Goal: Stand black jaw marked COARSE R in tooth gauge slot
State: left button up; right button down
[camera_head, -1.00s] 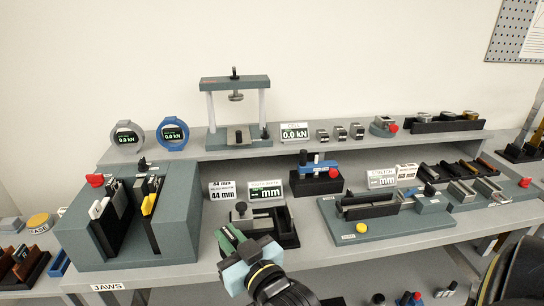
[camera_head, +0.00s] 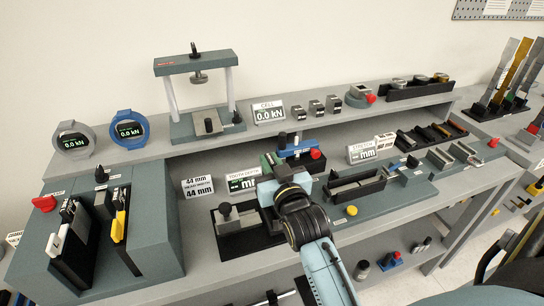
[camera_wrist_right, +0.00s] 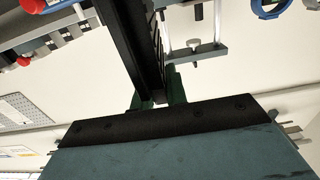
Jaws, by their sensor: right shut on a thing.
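My right gripper (camera_head: 268,166) is over the bench, above the right part of a black gauge fixture (camera_head: 238,242). Its green fingertips (camera_wrist_right: 155,100) are shut on a long black jaw (camera_wrist_right: 128,42), which runs away from them in the right wrist view. The jaw's COARSE R mark cannot be read. The fixture has a dark round knob (camera_head: 225,209), and a TOOTH DEPTH display (camera_head: 243,180) stands behind it. My gripper and wrist hide the fixture's right side, so I cannot tell whether the jaw touches a slot. My left gripper is out of view.
The jaw rack (camera_head: 155,220) with black, white and yellow pieces stands at left. A blue gauge (camera_head: 296,148) with a red knob is close behind my gripper. A stretch fixture (camera_head: 357,190) lies to the right. The load frame (camera_head: 195,66) stands on the back shelf.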

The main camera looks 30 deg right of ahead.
jog(key=shift+r, duration=0.15)
jog(key=shift+w, duration=0.1)
pick_arm(q)
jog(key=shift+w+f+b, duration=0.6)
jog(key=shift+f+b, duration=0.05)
jog(key=shift+b, duration=0.1)
pick_arm(e)
jog(key=shift+f, duration=1.9)
pick_arm(q)
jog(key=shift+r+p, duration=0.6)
jog(key=shift+p, duration=0.05)
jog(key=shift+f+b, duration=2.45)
jog(key=shift+b, duration=0.05)
pick_arm(e)
jog(key=shift+f, duration=3.95)
jog(key=c, duration=1.3)
grip_release()
jog(key=shift+f, duration=0.1)
